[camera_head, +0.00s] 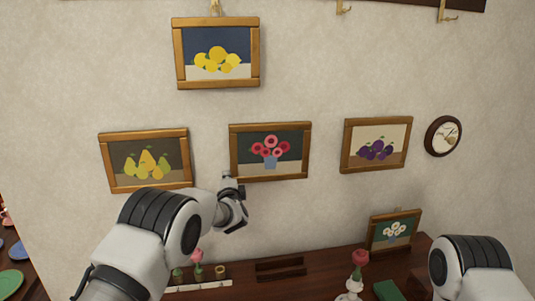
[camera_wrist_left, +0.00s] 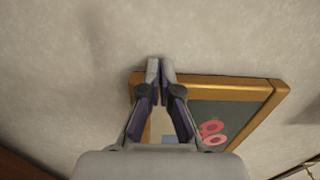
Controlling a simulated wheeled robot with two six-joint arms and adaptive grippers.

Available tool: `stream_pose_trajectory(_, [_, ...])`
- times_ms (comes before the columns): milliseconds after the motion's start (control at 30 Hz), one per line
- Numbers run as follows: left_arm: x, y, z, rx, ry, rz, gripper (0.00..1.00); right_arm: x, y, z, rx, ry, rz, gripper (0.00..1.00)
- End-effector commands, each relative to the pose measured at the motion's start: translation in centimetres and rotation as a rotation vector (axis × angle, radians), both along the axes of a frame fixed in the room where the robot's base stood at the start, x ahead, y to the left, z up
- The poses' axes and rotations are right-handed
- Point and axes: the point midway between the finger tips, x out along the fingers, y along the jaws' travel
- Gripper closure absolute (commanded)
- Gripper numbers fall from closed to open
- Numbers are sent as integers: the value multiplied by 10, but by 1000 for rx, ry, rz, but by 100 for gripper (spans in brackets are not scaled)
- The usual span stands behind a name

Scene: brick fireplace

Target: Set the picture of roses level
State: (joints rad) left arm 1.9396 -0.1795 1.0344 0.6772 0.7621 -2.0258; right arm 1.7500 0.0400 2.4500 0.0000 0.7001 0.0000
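The picture of roses (camera_head: 291,150) hangs in the middle of the wall, pink blooms in a blue vase in a gold-brown wooden frame. Its right side looks slightly higher than its left, a slant close to that of its neighbours. My left gripper (camera_head: 229,176) is at its lower left corner. In the left wrist view the fingertips (camera_wrist_left: 160,66) are together, with only a thin gap, over the frame (camera_wrist_left: 235,86) near its corner. I cannot tell whether they touch it. The fingers hide part of the picture. My right arm shows at lower right, its gripper out of view.
Pictures of lemons (camera_head: 217,61), pears (camera_head: 147,165) and purple fruit (camera_head: 378,149) hang around it, with a round clock (camera_head: 443,136) at right. Below, a dark wooden shelf (camera_head: 330,264) holds a leaning framed picture of white flowers (camera_head: 394,231) and a rose in a white vase (camera_head: 354,283).

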Motion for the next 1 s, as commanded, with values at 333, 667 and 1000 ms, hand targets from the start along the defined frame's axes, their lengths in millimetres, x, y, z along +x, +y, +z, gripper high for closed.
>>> stream_pose_trajectory(333, [-1,3,1,2,-1,0,100,0,0,0,0,0,0,100])
stream_pose_trajectory(667, [-5,18,0,1,-1,0,100,0,0,0,0,0,0,100])
stream_pose_trajectory(1000, [-31,10,2,3,2,-2,100,0,0,10,0,0,0,100])
